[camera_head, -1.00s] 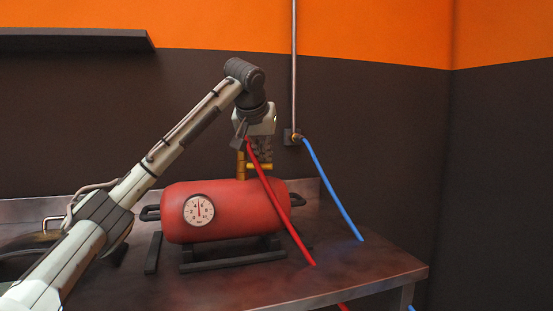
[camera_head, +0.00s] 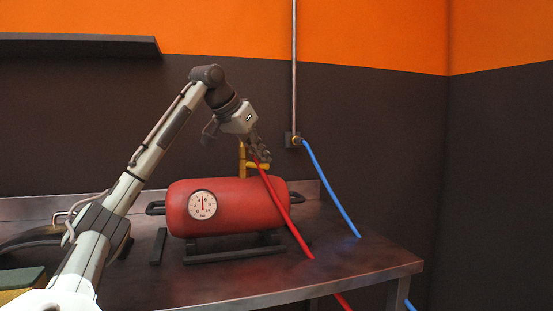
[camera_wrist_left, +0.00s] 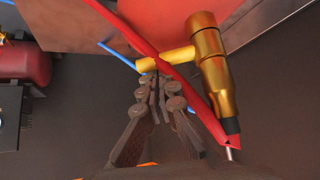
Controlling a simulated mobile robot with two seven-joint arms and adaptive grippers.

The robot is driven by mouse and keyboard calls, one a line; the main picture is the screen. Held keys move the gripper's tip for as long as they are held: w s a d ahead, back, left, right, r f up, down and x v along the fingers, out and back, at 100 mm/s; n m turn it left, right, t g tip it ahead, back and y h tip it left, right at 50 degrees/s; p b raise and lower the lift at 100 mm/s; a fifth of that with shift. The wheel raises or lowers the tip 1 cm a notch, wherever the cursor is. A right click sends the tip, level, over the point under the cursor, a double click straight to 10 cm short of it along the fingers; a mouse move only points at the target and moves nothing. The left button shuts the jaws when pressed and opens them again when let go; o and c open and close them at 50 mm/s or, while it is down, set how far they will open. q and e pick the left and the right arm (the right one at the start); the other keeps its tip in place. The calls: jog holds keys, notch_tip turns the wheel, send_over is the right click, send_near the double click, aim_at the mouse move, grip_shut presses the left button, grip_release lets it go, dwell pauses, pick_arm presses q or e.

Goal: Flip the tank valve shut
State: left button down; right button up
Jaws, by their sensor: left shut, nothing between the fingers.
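The red tank (camera_head: 235,208) lies on its side on the bench, with a round white gauge (camera_head: 202,205) on its front. The brass tank valve (camera_head: 242,160) stands upright on top, with a side branch; it is large in the left wrist view (camera_wrist_left: 216,75). A red hose (camera_head: 285,218) runs down in front of the tank and crosses the valve's branch in the wrist view (camera_wrist_left: 135,32). My left gripper (camera_head: 263,156) is shut and empty, tilted down just right of the valve post. Its fingertips (camera_wrist_left: 155,80) appear close to the branch; contact is unclear. I cannot make out the valve's handle clearly.
A blue hose (camera_head: 331,189) hangs from a wall fitting (camera_head: 296,140) to the bench, right of the tank. The metal bench (camera_head: 340,268) is clear at the front right. A dark shelf (camera_head: 75,46) is on the wall at upper left.

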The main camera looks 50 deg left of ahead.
aim_at(259, 165)
pick_arm(q)
jog(key=shift+s, duration=0.25)
jog(key=shift+s+d+m+h, duration=0.15)
jog(key=shift+s+m+h, duration=0.35)
jog(key=shift+m, duration=0.2)
jog(key=shift+s, duration=0.15)
pick_arm(e)
jog(key=shift+s+d+r, duration=0.25)
jog(key=shift+s+d, duration=0.15)
jog(key=shift+s, duration=0.2)
pick_arm(q)
jog(key=shift+s, duration=0.6)
pick_arm(e)
jog(key=shift+s+f, duration=0.1)
jog(key=shift+s, duration=0.15)
pick_arm(q)
jog(key=shift+s, duration=0.35)
pick_arm(e)
jog(key=shift+s+f, duration=0.3)
jog(key=shift+s, duration=0.15)
pick_arm(q)
jog(key=shift+s, duration=0.15)
pick_arm(e)
jog(key=shift+w+a+r, duration=0.1)
jog(key=shift+r, duration=0.1)
jog(key=shift+r, duration=0.1)
